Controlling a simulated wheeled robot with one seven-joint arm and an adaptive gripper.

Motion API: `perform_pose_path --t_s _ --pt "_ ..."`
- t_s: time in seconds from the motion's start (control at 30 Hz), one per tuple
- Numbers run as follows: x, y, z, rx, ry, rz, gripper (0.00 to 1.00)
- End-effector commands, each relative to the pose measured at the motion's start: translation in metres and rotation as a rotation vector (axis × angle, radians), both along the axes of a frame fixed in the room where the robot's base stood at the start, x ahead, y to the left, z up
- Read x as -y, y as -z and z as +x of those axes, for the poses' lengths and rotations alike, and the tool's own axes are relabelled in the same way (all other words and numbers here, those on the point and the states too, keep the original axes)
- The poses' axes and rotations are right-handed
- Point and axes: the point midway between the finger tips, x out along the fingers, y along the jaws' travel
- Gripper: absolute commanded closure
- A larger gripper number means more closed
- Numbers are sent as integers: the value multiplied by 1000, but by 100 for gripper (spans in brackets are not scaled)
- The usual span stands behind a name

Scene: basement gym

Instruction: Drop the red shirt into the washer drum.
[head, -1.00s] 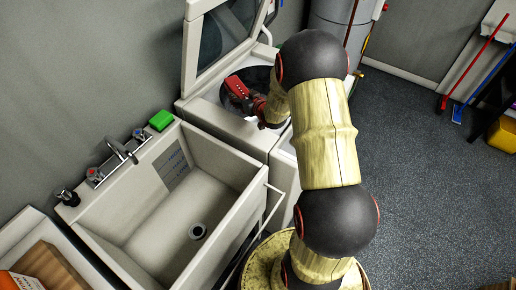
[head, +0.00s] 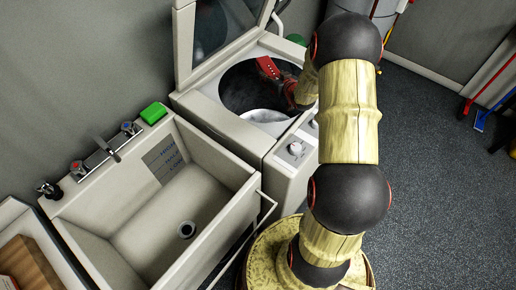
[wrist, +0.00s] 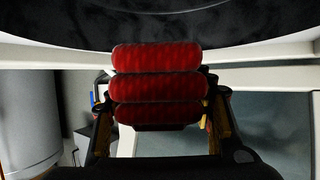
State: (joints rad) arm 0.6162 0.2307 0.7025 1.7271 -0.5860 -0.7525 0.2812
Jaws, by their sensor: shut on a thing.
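The red shirt (head: 267,68) is a folded bundle held by my gripper (head: 284,84) at the far right part of the washer's top opening. In the wrist view the shirt (wrist: 158,87) shows as stacked red rolls between the two fingers of my gripper (wrist: 160,104). The washer drum (head: 238,92) is dark inside, with a pale curved part at its near side. The washer lid (head: 222,28) stands open. The wrist view shows the dark drum (wrist: 245,25) beyond the shirt. I cannot tell the shirt's exact height over the drum.
A utility sink (head: 175,210) with a faucet stands left of the washer. A green block (head: 154,112) sits on its back edge. A grey cylindrical tank stands behind my arm. Brooms lean at the far right, and the floor (head: 440,180) on the right is clear.

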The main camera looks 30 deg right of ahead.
Motion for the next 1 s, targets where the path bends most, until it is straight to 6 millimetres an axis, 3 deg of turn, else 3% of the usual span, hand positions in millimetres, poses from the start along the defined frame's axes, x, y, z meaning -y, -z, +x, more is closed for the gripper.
perform_pose_path --t_s 0.2,0.53,0.57,0.9,1.0 --pt "0 24 0 1 0 0 77" --pt "0 26 0 1 0 -1 77" --pt "0 26 0 1 0 -1 47" --pt "0 27 0 0 0 -1 27" --pt "0 27 0 0 0 -1 26"
